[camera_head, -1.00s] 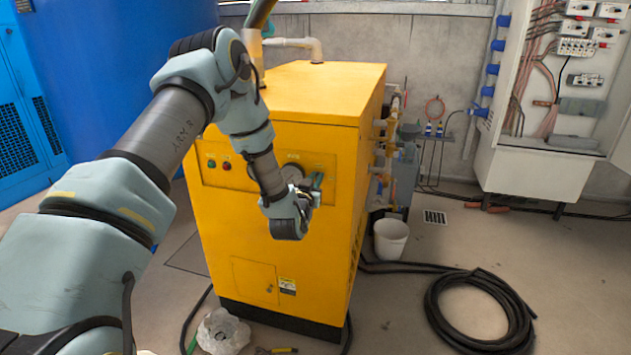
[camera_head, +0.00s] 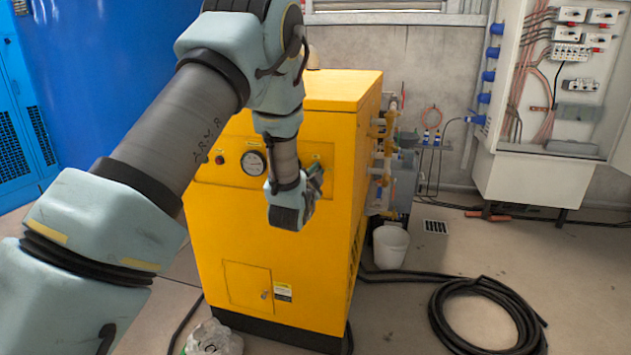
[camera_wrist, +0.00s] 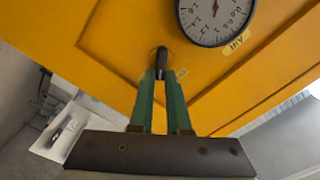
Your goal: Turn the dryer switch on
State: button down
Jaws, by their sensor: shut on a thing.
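The dryer is a yellow cabinet (camera_head: 300,255) in the middle of the head view. Its front panel carries a round gauge (camera_head: 254,162), which also shows in the wrist view (camera_wrist: 215,18). The dryer switch (camera_wrist: 162,56) is a small dark knob on the yellow panel, below and left of the gauge in the wrist view. My gripper (camera_wrist: 163,75) has its green fingers shut on the switch, at the fingertips. In the head view my gripper (camera_head: 314,176) is at the panel's right part, and my wrist hides the switch.
A small red button (camera_head: 220,160) sits left of the gauge. Pipes and a white bucket (camera_head: 390,247) stand right of the cabinet. A black hose coil (camera_head: 487,315) lies on the floor. An open electrical cabinet (camera_head: 545,180) is at the right.

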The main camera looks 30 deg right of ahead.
jog(key=shift+s+d+f+m+b, duration=0.15)
jog(key=shift+m+b, duration=0.55)
jog(key=shift+m, duration=0.5)
jog(key=shift+w+a+f+m+b, duration=0.1)
jog(key=shift+f+m+b, duration=0.1)
jog(key=shift+m+b, duration=0.75)
jog(key=shift+s+d+f+m+b, duration=0.15)
jog(key=shift+m+b, duration=0.3)
jog(key=shift+m, duration=1)
jog(key=shift+a, duration=0.1)
jog(key=c, duration=0.9)
grip_release()
jog(key=shift+w, duration=0.1)
jog(key=b+v, duration=0.1)
jog(key=v, duration=1)
jog(key=shift+w, duration=0.1)
